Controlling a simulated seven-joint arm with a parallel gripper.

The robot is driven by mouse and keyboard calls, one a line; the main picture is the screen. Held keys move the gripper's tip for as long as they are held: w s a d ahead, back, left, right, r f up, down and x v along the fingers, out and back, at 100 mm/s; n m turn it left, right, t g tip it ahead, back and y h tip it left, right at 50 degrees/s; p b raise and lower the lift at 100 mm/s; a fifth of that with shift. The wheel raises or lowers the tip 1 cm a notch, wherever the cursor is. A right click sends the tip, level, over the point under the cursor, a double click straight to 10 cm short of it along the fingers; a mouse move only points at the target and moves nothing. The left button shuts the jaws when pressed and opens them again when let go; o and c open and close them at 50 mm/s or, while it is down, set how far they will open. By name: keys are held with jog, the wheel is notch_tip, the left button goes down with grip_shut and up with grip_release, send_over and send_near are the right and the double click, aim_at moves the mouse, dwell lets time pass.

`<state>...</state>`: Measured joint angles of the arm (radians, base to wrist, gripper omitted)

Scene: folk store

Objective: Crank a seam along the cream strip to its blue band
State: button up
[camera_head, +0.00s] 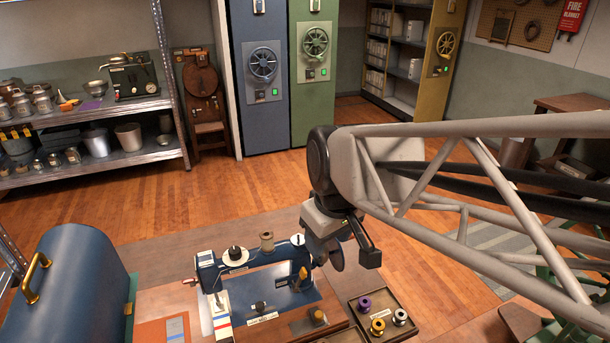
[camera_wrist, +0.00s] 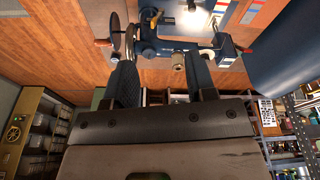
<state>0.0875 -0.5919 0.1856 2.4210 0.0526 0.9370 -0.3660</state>
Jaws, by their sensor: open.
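A blue sewing machine (camera_head: 240,262) stands on a wooden base, and it shows upside down at the top of the wrist view (camera_wrist: 170,47). A cream strip (camera_head: 220,312) with red and blue bands lies at the machine's left end, under the needle side. Its end shows at the top right of the wrist view. A dark handwheel (camera_wrist: 115,32) with a small crank knob (camera_wrist: 102,42) is on the machine's right end. My gripper (camera_head: 346,250) is open and empty, close to the handwheel and partly hiding it in the head view. Contact cannot be told.
A tray (camera_head: 362,333) with purple, orange and white spools sits right of the machine. A blue domed case (camera_head: 75,275) with a brass handle stands at the left. A metal shelf (camera_head: 90,112) and coloured cabinets (camera_head: 262,120) stand behind. The wooden floor between is clear.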

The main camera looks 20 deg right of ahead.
jog(key=w+d+f+n+y, duration=0.1)
jog(key=w+d+f+n, duration=0.5)
jog(key=w+d, duration=0.3)
jog(key=w+d+f+n+y, duration=0.1)
jog(key=w+d+f+n, duration=0.6)
jog(key=w+d+n, duration=0.2)
jog(key=shift+w+d+y, duration=0.15)
jog(key=shift+d+y, duration=0.15)
jog(key=shift+d, duration=0.75)
jog(key=shift+f, duration=0.25)
jog(key=shift+x, duration=4.6)
jog(key=shift+f, duration=0.2)
jog(key=c, duration=0.8)
